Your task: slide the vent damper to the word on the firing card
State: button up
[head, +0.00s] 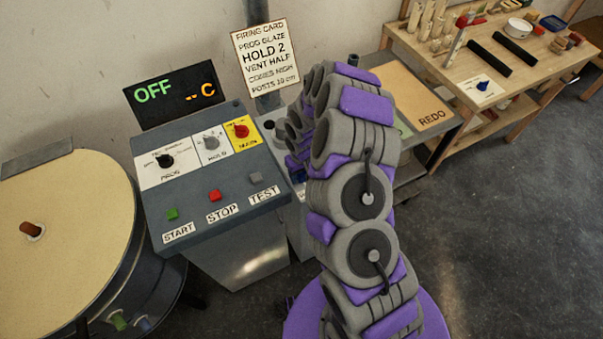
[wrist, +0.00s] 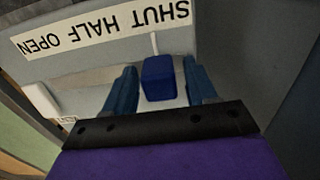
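The firing card (head: 265,58) hangs behind the kiln controls in the head view and reads "VENT HALF". In the wrist view a blue damper knob (wrist: 160,78) stands on a pale plate with a thin white pointer above it. The upside-down label strip (wrist: 100,31) has OPEN at left, HALF in the middle and SHUT at right. The pointer is by the left end of SHUT. My gripper (wrist: 162,85) is open, its two blue fingers on either side of the knob, with a gap visible at right. My arm hides most of the damper in the head view.
The control box (head: 215,175) with dials and START, STOP and TEST buttons stands left of my arm. A round kiln lid (head: 65,245) is farther left. A REDO board (head: 415,95) and a wooden workbench (head: 490,60) are at right. Floor at right is clear.

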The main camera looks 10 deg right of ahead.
grip_shut()
jog(key=d, duration=0.2)
jog(key=w+d, duration=0.1)
jog(key=d, duration=0.1)
jog(key=w+d, duration=0.1)
jog(key=d, duration=0.2)
dwell(0.3)
jog(key=shift+s, duration=0.1)
jog(key=shift+o, duration=0.5)
grip_release()
jog(key=shift+a, duration=0.1)
notch_tip(320, 180, up, 17)
jog(key=p, duration=0.2)
jog(key=shift+r, duration=0.15)
